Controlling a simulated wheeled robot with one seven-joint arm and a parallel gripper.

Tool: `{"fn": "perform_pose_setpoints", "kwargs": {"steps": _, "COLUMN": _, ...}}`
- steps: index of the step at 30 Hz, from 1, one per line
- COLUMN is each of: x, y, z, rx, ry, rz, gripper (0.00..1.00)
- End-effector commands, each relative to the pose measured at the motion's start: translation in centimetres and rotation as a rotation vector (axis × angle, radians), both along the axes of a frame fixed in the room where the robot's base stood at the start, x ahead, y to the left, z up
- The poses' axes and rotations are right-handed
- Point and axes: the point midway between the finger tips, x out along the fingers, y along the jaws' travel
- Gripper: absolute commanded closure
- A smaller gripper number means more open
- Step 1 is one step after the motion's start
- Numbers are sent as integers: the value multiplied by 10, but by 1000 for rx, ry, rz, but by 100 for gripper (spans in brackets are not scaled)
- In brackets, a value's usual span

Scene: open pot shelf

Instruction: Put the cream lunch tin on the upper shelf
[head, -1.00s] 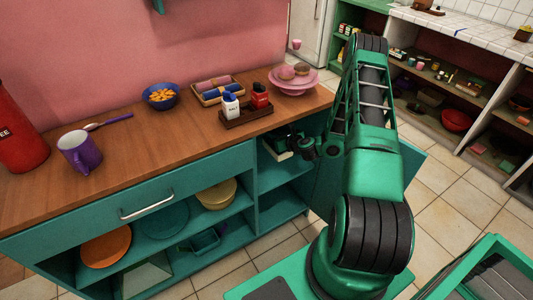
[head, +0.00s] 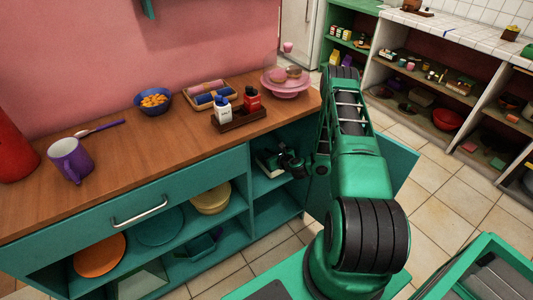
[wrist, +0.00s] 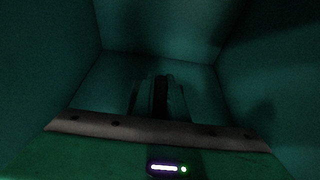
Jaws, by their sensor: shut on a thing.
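My gripper (head: 290,160) reaches into the upper right compartment of the teal open shelf. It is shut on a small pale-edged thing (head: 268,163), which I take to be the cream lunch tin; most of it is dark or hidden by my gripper. The upper shelf board (head: 266,187) lies below it; I cannot tell whether the thing touches the board. In the wrist view my gripper's fingers (wrist: 160,97) point into a dark teal compartment, and what is between them is too dark to make out.
A pale yellow round pot (head: 211,199), a teal plate (head: 160,225) and an orange plate (head: 100,255) stand in the left compartments. The wooden counter (head: 150,150) above holds a purple mug (head: 71,160), a blue bowl (head: 153,101) and a salt caddy (head: 240,118). Compartment walls are close around my gripper.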

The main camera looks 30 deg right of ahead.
Motion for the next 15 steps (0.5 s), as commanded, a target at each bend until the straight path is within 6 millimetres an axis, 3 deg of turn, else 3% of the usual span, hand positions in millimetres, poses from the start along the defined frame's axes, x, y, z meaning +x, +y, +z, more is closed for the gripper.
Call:
{"fn": "perform_pose_setpoints", "kwargs": {"steps": 4, "x": 0, "y": 0, "z": -2, "rx": 1, "ry": -1, "rz": 0, "gripper": 100}}
{"fn": "perform_pose_setpoints", "kwargs": {"steps": 5, "x": 0, "y": 0, "z": -2, "rx": 0, "ry": 0, "rz": 0, "gripper": 80}}
{"fn": "perform_pose_setpoints", "kwargs": {"steps": 6, "x": 0, "y": 0, "z": -2, "rx": 0, "ry": 0, "rz": 0, "gripper": 71}}
{"fn": "perform_pose_setpoints", "kwargs": {"steps": 15, "x": 0, "y": 0, "z": -1, "rx": 0, "ry": 0, "rz": 0, "gripper": 69}}
